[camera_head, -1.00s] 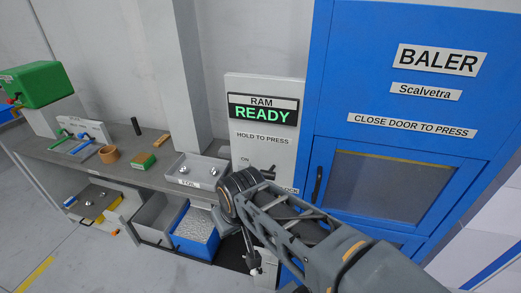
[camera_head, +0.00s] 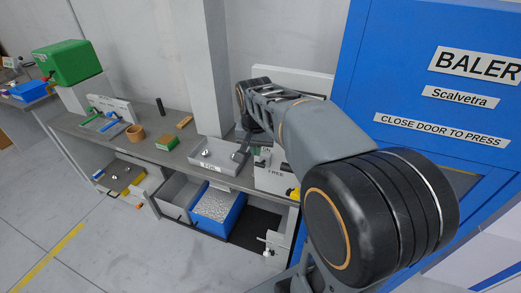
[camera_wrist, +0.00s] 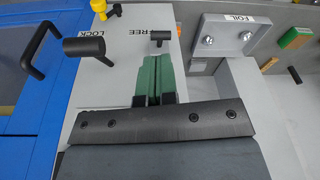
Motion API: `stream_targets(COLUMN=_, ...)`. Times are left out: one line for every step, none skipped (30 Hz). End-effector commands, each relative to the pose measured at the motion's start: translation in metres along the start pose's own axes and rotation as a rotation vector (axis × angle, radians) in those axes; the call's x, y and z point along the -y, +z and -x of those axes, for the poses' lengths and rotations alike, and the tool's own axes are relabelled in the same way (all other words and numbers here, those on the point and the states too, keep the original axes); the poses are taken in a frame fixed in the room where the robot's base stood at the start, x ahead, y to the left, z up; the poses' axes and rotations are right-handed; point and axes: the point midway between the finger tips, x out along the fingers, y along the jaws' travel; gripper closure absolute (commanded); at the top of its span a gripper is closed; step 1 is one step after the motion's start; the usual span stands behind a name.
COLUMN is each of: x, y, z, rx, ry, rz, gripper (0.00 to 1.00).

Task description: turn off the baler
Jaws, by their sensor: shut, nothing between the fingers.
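The blue baler (camera_head: 390,75) stands at the right in the head view, with its label plates and window door; its side also shows in the wrist view (camera_wrist: 15,120). Its white control panel (camera_head: 275,180) is mostly hidden behind my arm, including the RAM display. Contact cannot be told.
A grey bench (camera_head: 75,125) runs left of the panel. A blue bin (camera_head: 215,205) stands below. A black door handle (camera_wrist: 40,45) sticks out from the baler. Floor at front left is clear.

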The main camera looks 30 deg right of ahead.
Motion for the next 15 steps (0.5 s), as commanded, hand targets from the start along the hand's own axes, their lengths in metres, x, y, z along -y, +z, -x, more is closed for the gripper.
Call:
stream_targets(x=0.0, y=-0.016, z=0.005, rx=0.012, ry=0.016, rz=-0.055, gripper=1.0)
stream_targets(x=0.0, y=-0.023, z=0.006, rx=0.017, ry=0.024, rz=-0.085, gripper=1.0)
stream_targets(x=0.0, y=-0.03, z=0.007, rx=0.024, ry=0.033, rz=-0.12, gripper=1.0)
stream_targets(x=0.0, y=-0.035, z=0.007, rx=0.027, ry=0.038, rz=-0.141, gripper=1.0)
stream_targets(x=-0.001, y=-0.039, z=0.007, rx=0.03, ry=0.043, rz=-0.16, gripper=1.0)
stream_targets(x=-0.001, y=-0.043, z=0.007, rx=0.033, ry=0.049, rz=-0.18, gripper=1.0)
stream_targets(x=-0.001, y=-0.045, z=0.007, rx=0.034, ry=0.052, rz=-0.191, gripper=1.0)
stream_targets(x=-0.001, y=-0.047, z=0.007, rx=0.035, ry=0.054, rz=-0.199, gripper=1.0)
stream_targets(x=-0.002, y=-0.049, z=0.007, rx=0.035, ry=0.056, rz=-0.208, gripper=1.0)
stream_targets(x=-0.002, y=-0.05, z=0.007, rx=0.035, ry=0.057, rz=-0.211, gripper=1.0)
stream_targets(x=-0.002, y=-0.05, z=0.007, rx=0.036, ry=0.057, rz=-0.213, gripper=1.0)
stream_targets(x=-0.002, y=-0.05, z=0.007, rx=0.036, ry=0.057, rz=-0.213, gripper=1.0)
stream_targets(x=-0.001, y=-0.05, z=0.007, rx=0.036, ry=0.057, rz=-0.213, gripper=1.0)
stream_targets(x=-0.001, y=-0.049, z=0.007, rx=0.035, ry=0.057, rz=-0.212, gripper=1.0)
stream_targets(x=-0.001, y=-0.049, z=0.007, rx=0.035, ry=0.057, rz=-0.211, gripper=1.0)
